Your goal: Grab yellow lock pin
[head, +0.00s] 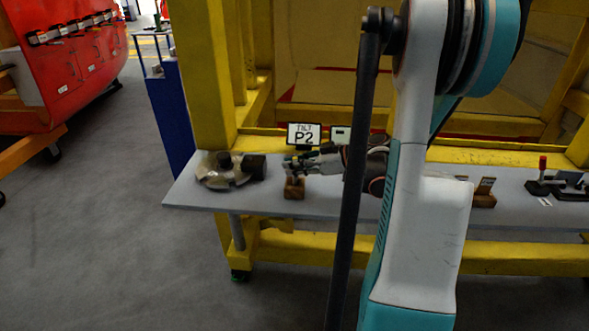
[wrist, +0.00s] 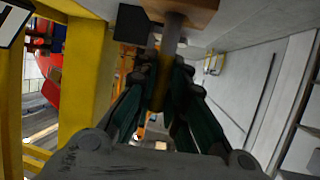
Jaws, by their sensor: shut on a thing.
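My gripper (head: 299,163) is at the left part of the grey shelf, just above a small brown wooden block (head: 294,190). In the wrist view my gripper (wrist: 165,88) has its dark green-black fingers on both sides of a round pin (wrist: 171,40). Whether the pin still sits in the block I cannot tell.
The grey shelf (head: 330,203) stands at a yellow frame (head: 205,75). A round metal part (head: 218,178) lies left of the block. Another wooden block (head: 484,200) and a black clamp (head: 560,190) are at right. Floor in front is clear.

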